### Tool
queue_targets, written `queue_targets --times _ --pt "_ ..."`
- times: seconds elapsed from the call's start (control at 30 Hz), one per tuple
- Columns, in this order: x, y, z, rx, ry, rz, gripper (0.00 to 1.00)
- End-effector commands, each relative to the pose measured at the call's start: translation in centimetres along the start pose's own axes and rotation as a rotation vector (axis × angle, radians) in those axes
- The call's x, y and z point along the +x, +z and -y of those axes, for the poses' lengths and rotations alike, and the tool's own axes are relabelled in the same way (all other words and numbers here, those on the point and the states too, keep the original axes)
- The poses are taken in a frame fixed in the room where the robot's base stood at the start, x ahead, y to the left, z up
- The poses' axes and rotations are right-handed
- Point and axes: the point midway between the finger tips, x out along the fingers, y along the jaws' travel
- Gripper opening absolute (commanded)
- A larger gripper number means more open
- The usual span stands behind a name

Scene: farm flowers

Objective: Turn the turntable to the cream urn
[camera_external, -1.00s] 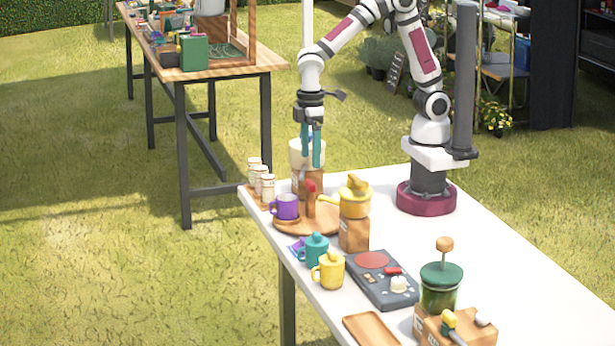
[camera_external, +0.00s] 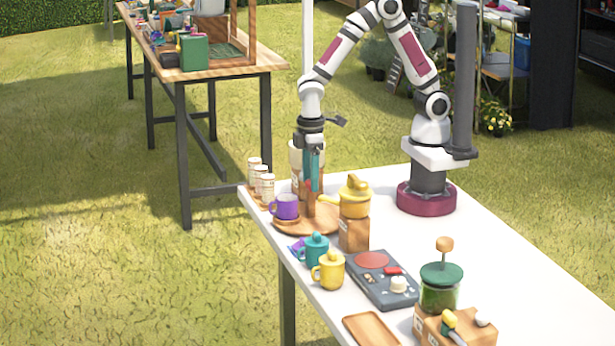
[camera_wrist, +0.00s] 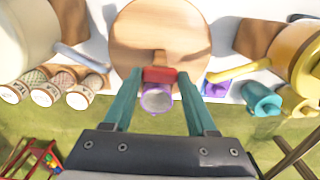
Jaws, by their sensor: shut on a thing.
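The turntable (camera_external: 322,222) is a round wooden disc on the white table, with an upright post topped by a red grip (camera_wrist: 160,74). My gripper (camera_external: 312,188) points straight down and is shut on the red grip, with one teal finger on each side in the wrist view. A purple cup (camera_external: 286,206) sits at the disc's left edge; it also shows in the wrist view (camera_wrist: 156,99), just below the grip. The cream urn (camera_external: 294,155) is partly hidden behind my gripper; it shows large at the wrist view's left (camera_wrist: 25,35), with a grey-blue spout.
A yellow pot (camera_external: 355,200) stands on a wooden block right of the disc, its spout reaching toward it. White jars (camera_external: 266,187) stand close on the left. Teal (camera_external: 316,250) and yellow (camera_external: 331,271) mugs are in front, beside a dark control panel (camera_external: 372,283).

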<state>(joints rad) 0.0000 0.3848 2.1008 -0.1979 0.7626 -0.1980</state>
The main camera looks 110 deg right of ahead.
Motion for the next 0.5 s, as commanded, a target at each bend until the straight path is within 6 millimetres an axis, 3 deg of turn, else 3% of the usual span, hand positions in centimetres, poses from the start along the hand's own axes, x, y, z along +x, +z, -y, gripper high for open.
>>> queue_targets --times 0.03,0.13,0.5 --pt "-0.02 -0.01 0.0 0.0 0.0 0.0 0.17" --pt "-0.03 -0.01 0.0 0.0 0.0 0.0 0.0" --pt "-0.05 -0.01 0.0 0.003 0.0 0.0 0.0"
